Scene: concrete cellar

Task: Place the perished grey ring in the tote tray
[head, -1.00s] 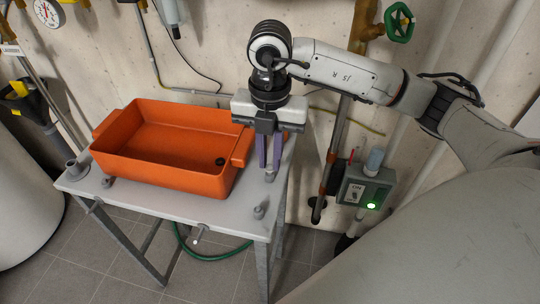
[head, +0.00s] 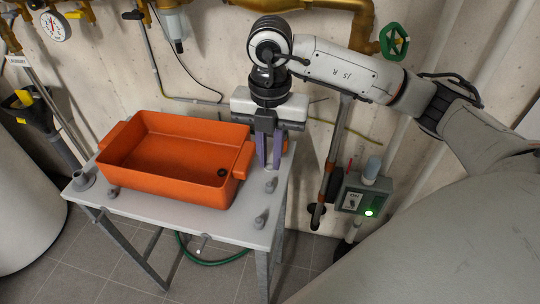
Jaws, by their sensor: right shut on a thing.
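The orange tote tray (head: 165,185) stands on the grey table with its open top up. A small dark round spot (head: 222,172) shows on its floor near the right end; I cannot tell if it is a ring or a hole. My right gripper (head: 269,163) points down just right of the tray, by its right handle and above the table. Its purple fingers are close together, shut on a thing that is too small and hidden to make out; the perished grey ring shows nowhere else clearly. My left gripper is not in view.
Short grey pegs stand on the table (head: 215,217): one below the right gripper (head: 271,185), one at the front right corner (head: 261,219), others at the left. A grey switch box (head: 362,195) with a green light is to the right. Pipes run along the wall behind.

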